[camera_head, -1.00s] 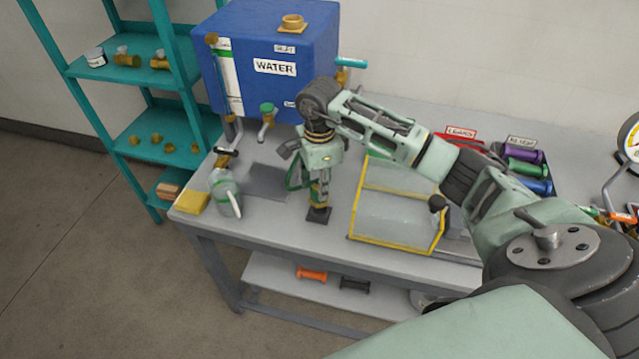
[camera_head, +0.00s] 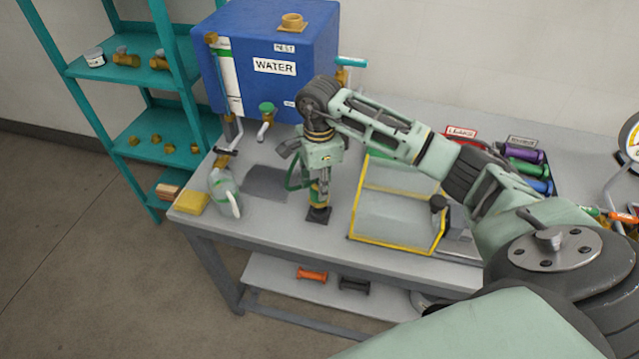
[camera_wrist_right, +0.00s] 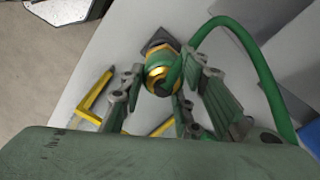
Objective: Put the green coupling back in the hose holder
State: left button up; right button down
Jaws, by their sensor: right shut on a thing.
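The green coupling (camera_wrist_right: 162,80), with gold bands, sits between the fingers of my right gripper (camera_wrist_right: 160,100). My right gripper is shut on it, and the gripper (camera_head: 317,187) points down over the bench in the head view. A green hose (camera_wrist_right: 252,58) curves away from the coupling in the right wrist view. The hose holder shows as a dark square base (camera_head: 318,216) right under the gripper, and a corner of it (camera_wrist_right: 160,42) shows behind the coupling. I cannot tell whether the coupling is seated in the holder or just above it. My left gripper is not in view.
A blue water tank (camera_head: 275,45) stands behind. A yellow-edged clear box (camera_head: 395,215) is close on the right. Teal shelves (camera_head: 112,75) stand further left.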

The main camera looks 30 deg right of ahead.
jog(key=shift+f+b, duration=1.6)
jog(key=shift+f, duration=0.2)
dwell(0.4)
jog(key=c, duration=1.2)
grip_release()
jog(key=shift+r, duration=0.1)
notch_tip(320, 180, up, 12)
jog(key=shift+f, duration=0.1)
jog(key=shift+w, duration=0.1)
